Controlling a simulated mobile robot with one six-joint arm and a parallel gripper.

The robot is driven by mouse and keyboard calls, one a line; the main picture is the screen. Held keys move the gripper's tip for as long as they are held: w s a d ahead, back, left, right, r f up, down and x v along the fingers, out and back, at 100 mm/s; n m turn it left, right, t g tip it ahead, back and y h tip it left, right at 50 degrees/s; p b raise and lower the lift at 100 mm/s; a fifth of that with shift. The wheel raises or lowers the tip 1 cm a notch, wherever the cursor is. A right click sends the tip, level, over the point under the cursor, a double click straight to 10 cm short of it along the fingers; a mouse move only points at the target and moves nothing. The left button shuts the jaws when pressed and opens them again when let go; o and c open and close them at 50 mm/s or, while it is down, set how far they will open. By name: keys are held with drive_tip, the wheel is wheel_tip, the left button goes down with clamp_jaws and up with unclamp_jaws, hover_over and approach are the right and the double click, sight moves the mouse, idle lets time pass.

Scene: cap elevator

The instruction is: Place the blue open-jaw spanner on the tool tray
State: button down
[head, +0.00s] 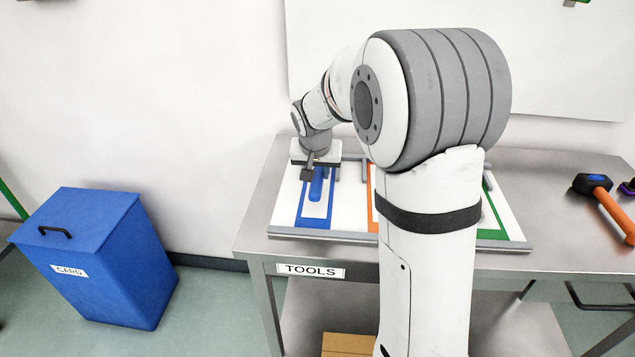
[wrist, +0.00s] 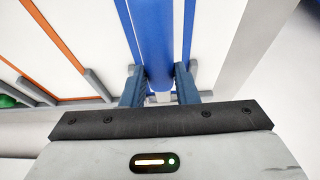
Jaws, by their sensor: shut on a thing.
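The blue spanner (head: 316,184) is in my gripper (head: 312,174), over the blue-outlined strip at the left end of the white tool tray (head: 344,212). In the wrist view the blue handle (wrist: 157,45) runs away between the two fingers of my gripper (wrist: 160,88), which are shut on it. The tray's white surface (wrist: 90,25) lies just behind the handle. The spanner lines up roughly with the blue strip. I cannot tell whether it touches the tray. Its jaw end is not clearly visible.
The tray lies on a grey metal table (head: 262,205) labelled TOOLS. Orange and green outlined strips are to the right, partly hidden by my arm. A mallet with an orange handle (head: 612,212) lies at the table's right. A blue CARD bin (head: 95,255) stands at left.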

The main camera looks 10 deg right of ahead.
drive_tip(key=shift+s+a+f, duration=0.1)
drive_tip(key=shift+s+f, duration=0.1)
drive_tip(key=shift+f, duration=1.65)
drive_tip(key=shift+f, duration=0.2)
drive_tip(key=c, duration=1.1)
unclamp_jaws()
